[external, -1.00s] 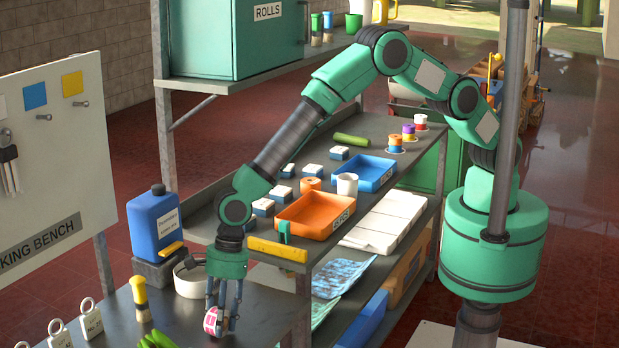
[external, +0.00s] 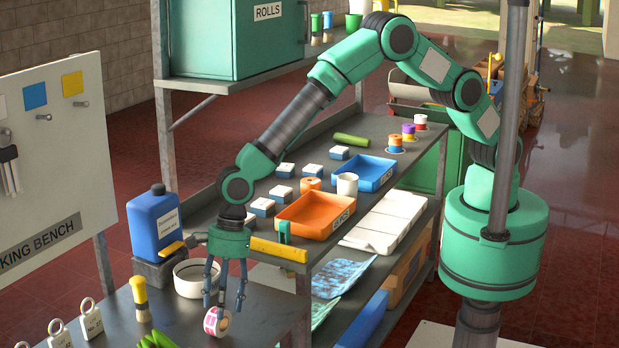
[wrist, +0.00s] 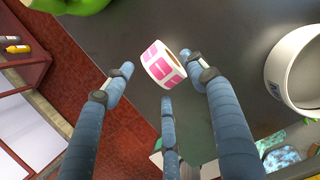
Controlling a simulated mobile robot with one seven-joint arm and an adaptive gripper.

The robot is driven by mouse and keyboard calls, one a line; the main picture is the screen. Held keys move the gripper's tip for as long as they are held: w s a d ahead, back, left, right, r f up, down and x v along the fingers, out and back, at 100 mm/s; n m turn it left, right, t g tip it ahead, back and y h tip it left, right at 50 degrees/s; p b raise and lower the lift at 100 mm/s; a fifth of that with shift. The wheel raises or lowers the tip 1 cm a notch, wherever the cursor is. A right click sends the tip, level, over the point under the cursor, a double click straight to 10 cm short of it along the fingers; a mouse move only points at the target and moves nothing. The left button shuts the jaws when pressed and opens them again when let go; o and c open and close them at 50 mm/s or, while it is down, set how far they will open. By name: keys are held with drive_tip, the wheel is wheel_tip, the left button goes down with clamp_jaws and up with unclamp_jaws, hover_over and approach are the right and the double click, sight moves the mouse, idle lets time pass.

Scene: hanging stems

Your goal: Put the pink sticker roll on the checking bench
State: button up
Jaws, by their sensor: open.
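The pink sticker roll (external: 217,321), white with pink labels, stands on its edge on the dark top of the checking bench (external: 186,318). My gripper (external: 226,303) is open just above and behind it, fingers pointing down and spread. In the wrist view the roll (wrist: 163,64) lies just beyond the fingertips of my gripper (wrist: 166,85), apparently free of them.
A white bowl (external: 193,292) and a blue bottle (external: 155,226) stand behind the roll. A yellow-handled brush (external: 139,297), green items (external: 156,340) and ringed weights (external: 91,318) are to the left. The shelf with an orange tray (external: 303,226) is behind right.

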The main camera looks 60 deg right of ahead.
drive_tip(key=v, duration=0.7)
drive_tip(key=shift+p, duration=0.4)
drive_tip(key=shift+d+r, duration=0.1)
drive_tip(key=shift+r, duration=0.05)
idle(0.4)
